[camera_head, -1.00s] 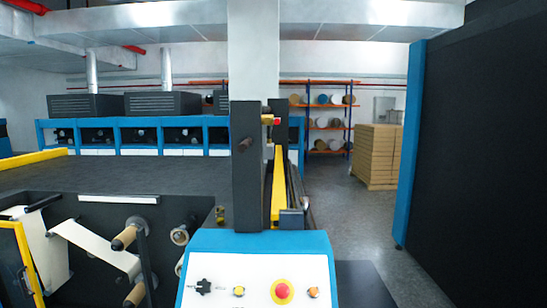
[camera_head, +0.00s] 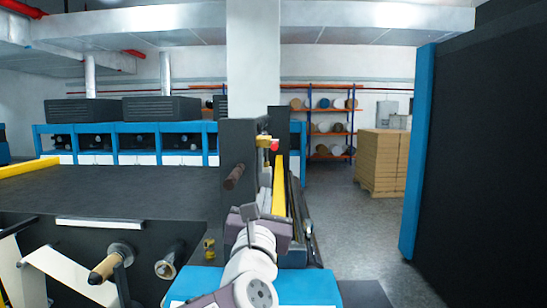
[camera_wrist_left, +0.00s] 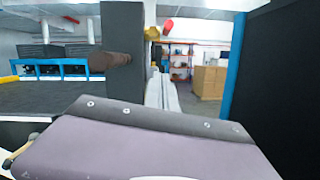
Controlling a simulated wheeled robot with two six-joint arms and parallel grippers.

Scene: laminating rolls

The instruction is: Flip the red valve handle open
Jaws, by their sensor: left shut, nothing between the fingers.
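The small red valve handle (camera_head: 275,145) sits on a brass-yellow valve (camera_head: 264,143) on the dark post of the machine, sticking out to the right. The handle also shows near the top of the left wrist view (camera_wrist_left: 168,26). My left gripper (camera_head: 265,180) reaches up from the bottom of the head view and points at the valve. Its fingers are shut and empty, below the handle and apart from it in the picture; they also show in the wrist view (camera_wrist_left: 161,80). My right gripper is not in view.
The dark post (camera_head: 238,165) with a brown knob (camera_head: 234,177) stands just left of the valve. A yellow rail (camera_head: 279,185) runs behind my gripper. A blue-edged dark wall (camera_head: 475,160) stands at the right, with open floor (camera_head: 350,230) before it.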

